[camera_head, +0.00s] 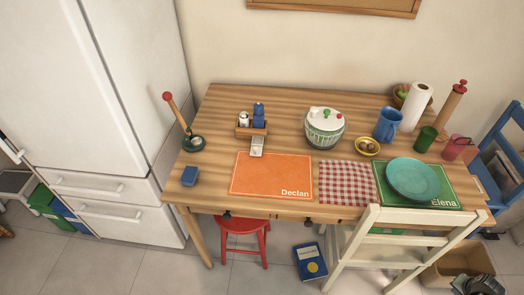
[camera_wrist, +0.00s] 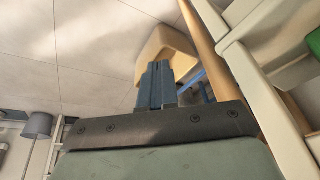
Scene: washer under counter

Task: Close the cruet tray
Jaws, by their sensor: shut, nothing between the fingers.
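The cruet tray (camera_head: 243,131) is a small wooden caddy at the back left of the table. It holds a white shaker (camera_head: 244,119) and a blue shaker (camera_head: 259,114). A small pale piece (camera_head: 257,146) with a wooden edge juts from its front toward the orange placemat; it looks like a pulled-out drawer, but is too small to be sure. My gripper (camera_head: 478,286) is at the bottom right of the head view, far from the tray. In the wrist view, my gripper (camera_wrist: 157,88) has its blue fingers together and empty, over the floor. The tray is not in the wrist view.
The orange placemat (camera_head: 271,175) lies just in front of the tray. A cream chair (camera_head: 375,240) and a cardboard box (camera_head: 455,263) are near my gripper.

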